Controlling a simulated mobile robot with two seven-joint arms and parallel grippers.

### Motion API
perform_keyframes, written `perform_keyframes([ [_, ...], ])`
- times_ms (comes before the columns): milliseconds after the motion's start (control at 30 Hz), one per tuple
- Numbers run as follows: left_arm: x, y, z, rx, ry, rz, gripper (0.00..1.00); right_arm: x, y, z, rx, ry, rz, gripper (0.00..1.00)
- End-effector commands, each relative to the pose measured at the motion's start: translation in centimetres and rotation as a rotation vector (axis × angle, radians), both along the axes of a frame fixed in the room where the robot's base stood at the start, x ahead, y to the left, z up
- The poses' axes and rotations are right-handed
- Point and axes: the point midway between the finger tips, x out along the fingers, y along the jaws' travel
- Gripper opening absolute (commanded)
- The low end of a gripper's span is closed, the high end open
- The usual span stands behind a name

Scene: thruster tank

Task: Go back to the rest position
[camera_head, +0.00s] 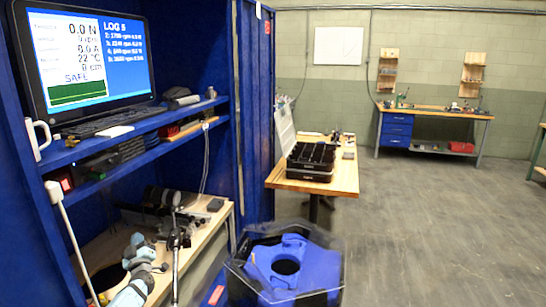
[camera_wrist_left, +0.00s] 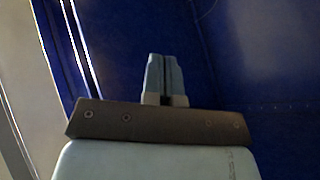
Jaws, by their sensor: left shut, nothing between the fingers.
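My left gripper (camera_wrist_left: 164,62) shows in the left wrist view with its two pale blue-grey fingers pressed together and nothing between them. A dark blue panel fills most of the space behind the fingers. In the head view, pale parts of my left arm show at the lower left, in front of the light wooden bench inside the blue cabinet. The fingers are hard to make out there. My right gripper is in neither view.
The blue cabinet (camera_head: 244,110) holds a monitor (camera_head: 88,58) above a shelf. A clear-walled tank (camera_head: 240,287) with a blue part (camera_head: 292,262) stands at lower centre. A wooden table (camera_head: 345,174) bears a black case (camera_head: 311,160). Open floor (camera_head: 440,230) lies right.

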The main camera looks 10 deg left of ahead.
Motion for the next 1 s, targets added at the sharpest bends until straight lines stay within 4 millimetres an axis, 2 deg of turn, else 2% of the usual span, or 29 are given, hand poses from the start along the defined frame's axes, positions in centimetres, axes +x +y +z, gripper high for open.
perform_keyframes([
  [100,2.6,-3.6,-2.7,0.159,0.274,-0.206,0.00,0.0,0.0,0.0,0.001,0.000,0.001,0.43],
  [200,3.3,-5.3,-5.7,0.271,0.506,-0.309,0.00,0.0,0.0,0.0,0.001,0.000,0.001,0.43],
  [300,3.2,-5.9,-8.4,0.359,0.708,-0.360,0.00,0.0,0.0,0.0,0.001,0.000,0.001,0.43],
  [467,2.0,-5.5,-11.9,0.463,0.986,-0.378,0.00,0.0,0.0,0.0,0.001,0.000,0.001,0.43],
  [600,0.5,-4.3,-14.1,0.535,1.209,-0.349,0.00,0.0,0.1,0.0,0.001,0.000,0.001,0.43],
  [700,-1.8,-7.1,-16.6,0.554,1.205,-0.391,0.00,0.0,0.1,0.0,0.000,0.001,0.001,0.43],
  [867,-5.7,-11.4,-19.4,0.580,1.192,-0.453,0.00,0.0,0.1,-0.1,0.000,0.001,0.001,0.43],
  [967,-8.9,-14.8,-21.3,0.593,1.180,-0.502,0.00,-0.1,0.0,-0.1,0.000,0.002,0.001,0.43],
  [1000,-10.6,-16.3,-22.1,0.597,1.176,-0.524,0.00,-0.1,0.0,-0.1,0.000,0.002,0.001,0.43],
])
